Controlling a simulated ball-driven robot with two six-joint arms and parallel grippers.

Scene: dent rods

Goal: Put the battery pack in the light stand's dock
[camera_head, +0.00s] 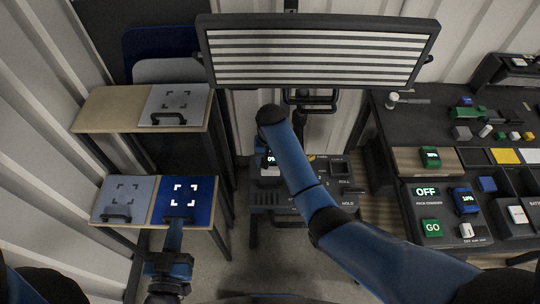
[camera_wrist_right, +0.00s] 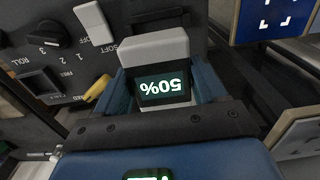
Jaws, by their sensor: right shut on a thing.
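The battery pack (camera_wrist_right: 162,65), a pale grey block with a dark screen reading an upside-down percentage that looks like 50%, is between the blue fingers of my right gripper (camera_wrist_right: 170,88), which is shut on it. The pack sits close over the light stand's dark console (camera_wrist_right: 60,60); whether it is seated in a dock there is hidden. In the head view my right gripper (camera_head: 268,160) is at the left of the console (camera_head: 300,198), below the striped light panel (camera_head: 318,55). My left gripper (camera_head: 175,228) is at the handle of a blue panel (camera_head: 200,191); its finger opening is unclear.
A dark bench at the right holds a blue pack (camera_head: 465,200), a green-screened block (camera_head: 430,157), a green GO button (camera_head: 432,228) and several small parts. Grey panels (camera_head: 175,104) lie on the left shelves. A yellow lever (camera_wrist_right: 97,88) and a knob (camera_wrist_right: 42,35) are near my right gripper.

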